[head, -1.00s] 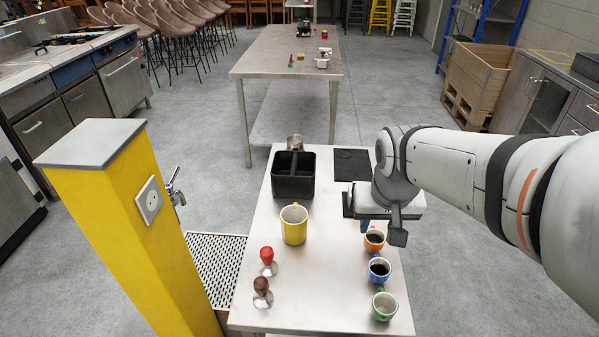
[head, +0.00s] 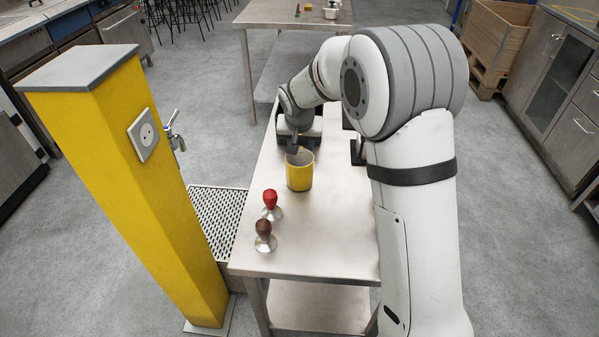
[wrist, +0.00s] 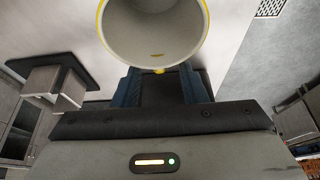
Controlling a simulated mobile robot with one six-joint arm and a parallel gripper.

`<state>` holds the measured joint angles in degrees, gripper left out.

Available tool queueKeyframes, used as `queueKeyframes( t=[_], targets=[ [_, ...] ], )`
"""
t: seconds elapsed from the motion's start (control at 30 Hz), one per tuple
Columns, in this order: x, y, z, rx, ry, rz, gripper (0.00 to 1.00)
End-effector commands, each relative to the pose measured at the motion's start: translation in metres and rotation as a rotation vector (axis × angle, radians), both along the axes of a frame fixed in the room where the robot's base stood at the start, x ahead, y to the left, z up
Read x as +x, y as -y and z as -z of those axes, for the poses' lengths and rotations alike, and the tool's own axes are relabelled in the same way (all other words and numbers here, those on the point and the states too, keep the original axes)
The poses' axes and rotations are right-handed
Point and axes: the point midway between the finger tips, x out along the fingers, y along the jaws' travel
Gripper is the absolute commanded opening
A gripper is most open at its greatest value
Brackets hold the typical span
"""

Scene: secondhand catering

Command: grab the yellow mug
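The yellow mug (head: 299,178) stands upright on the steel table (head: 310,235), left of my arm. My gripper (head: 293,150) is at the mug's far side, pointing down near its rim. In the wrist view the mug (wrist: 155,30) is seen from above, with a pale, empty-looking inside and a yellow rim. The two blue-grey fingers of my gripper (wrist: 160,86) are apart, just below the rim in the picture. A small yellow part of the mug, perhaps its handle, shows between them. I cannot tell whether they touch it.
A red-handled tamper (head: 270,202) and a brown-handled tamper (head: 264,235) stand at the table's left side. A yellow post (head: 115,190) with a tap (head: 174,130) and a perforated drip tray (head: 222,215) are left. My arm covers the table's right side.

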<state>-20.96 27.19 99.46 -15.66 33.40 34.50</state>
Motion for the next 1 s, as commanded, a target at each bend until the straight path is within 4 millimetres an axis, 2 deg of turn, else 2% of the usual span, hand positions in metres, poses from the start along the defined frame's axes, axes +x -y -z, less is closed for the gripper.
queueKeyframes(
  t=[0.3,0.63,1.0],
  targets=[
    [0.017,0.001,0.041,-0.001,-0.002,-0.001,0.39],
    [0.019,0.001,0.047,0.000,0.000,-0.001,0.38],
    [0.019,0.001,0.047,0.000,-0.001,-0.001,0.07]
  ],
)
